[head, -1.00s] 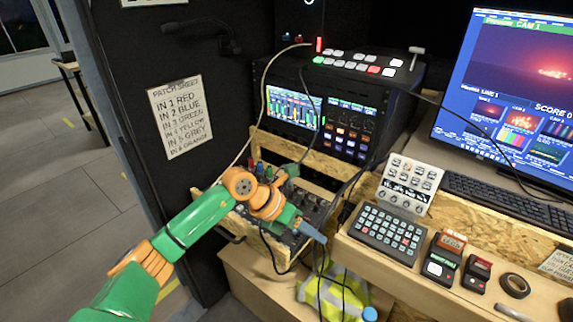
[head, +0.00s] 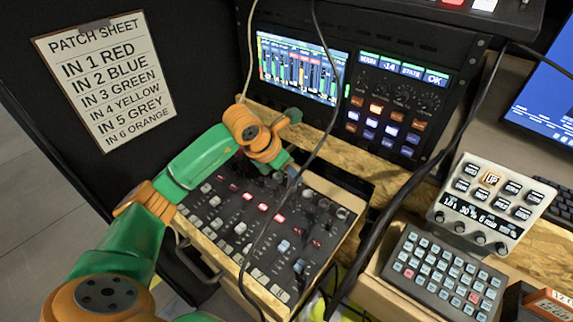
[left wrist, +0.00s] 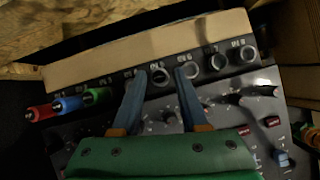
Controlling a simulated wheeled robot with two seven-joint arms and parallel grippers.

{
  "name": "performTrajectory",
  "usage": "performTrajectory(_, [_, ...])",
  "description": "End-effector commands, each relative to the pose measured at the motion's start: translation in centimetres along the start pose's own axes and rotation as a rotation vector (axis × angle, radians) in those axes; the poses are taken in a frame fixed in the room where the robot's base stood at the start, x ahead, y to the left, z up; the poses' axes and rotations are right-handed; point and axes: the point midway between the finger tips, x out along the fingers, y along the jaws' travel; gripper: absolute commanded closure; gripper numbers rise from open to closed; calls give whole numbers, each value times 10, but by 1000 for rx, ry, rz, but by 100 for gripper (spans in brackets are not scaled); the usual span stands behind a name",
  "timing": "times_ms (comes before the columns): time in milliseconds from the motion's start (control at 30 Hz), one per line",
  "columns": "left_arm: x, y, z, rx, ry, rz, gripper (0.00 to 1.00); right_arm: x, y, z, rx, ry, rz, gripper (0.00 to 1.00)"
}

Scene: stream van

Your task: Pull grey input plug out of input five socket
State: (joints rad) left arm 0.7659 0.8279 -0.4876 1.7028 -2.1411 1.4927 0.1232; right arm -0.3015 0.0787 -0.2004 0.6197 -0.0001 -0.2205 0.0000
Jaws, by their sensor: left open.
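My left gripper (left wrist: 160,72) is open in the left wrist view, its two blue-grey fingers on either side of a round metal socket (left wrist: 161,78) under a label that seems to read IN 5. I cannot make out a distinct grey plug there. Red (left wrist: 40,112), blue (left wrist: 68,104) and green (left wrist: 97,95) plugs stand in the sockets to the left. The IN 4 socket is mostly hidden by the left finger. In the head view, the left gripper (head: 291,170) is over the back edge of the black mixer (head: 225,228), hiding the sockets. My right gripper is out of view.
A patch sheet (head: 106,84) on the dark panel lists IN 5 as grey. A rack with a screen (head: 300,68) stands behind the mixer, past a wooden ledge (head: 335,148). Black cables hang across the mixer. A keypad (head: 440,275) is at the right.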

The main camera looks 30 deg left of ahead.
Motion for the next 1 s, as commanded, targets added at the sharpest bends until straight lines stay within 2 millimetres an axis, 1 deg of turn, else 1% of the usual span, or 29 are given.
performTrajectory(100, [23, -1, 0, -2, 3, -4, 57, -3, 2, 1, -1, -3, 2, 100])
performTrajectory(233, [41, 0, 0, -2, 2, -2, 57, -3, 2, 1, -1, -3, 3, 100])
performTrajectory(333, [47, 0, 0, -1, 2, -2, 57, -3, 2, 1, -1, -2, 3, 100])
performTrajectory(533, [48, 0, 0, 0, 1, 0, 57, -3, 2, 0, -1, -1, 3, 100])
performTrajectory(567, [48, 0, 0, 0, 1, 0, 59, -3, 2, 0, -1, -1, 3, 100])
performTrajectory(600, [48, 0, 0, 0, 1, 0, 70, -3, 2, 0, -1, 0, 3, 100])
performTrajectory(667, [48, 0, 0, 0, 1, 0, 86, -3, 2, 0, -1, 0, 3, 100])
performTrajectory(700, [48, 0, 0, 0, 1, -1, 97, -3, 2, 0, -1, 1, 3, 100])
performTrajectory(733, [48, 0, 0, 0, 1, -1, 100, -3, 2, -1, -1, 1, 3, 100])
performTrajectory(800, [48, 0, 0, 0, 1, -1, 100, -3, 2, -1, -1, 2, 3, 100])
performTrajectory(833, [48, 0, 0, 0, 1, -1, 76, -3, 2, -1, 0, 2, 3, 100])
performTrajectory(867, [48, 0, 0, 0, 1, -1, 84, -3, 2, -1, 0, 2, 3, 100])
performTrajectory(900, [48, 0, 0, 0, 1, -1, 94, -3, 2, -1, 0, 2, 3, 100])
performTrajectory(933, [48, 0, 0, 0, 1, -1, 100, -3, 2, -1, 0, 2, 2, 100])
performTrajectory(1000, [48, 0, 0, 0, 1, -1, 100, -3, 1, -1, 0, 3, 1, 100])
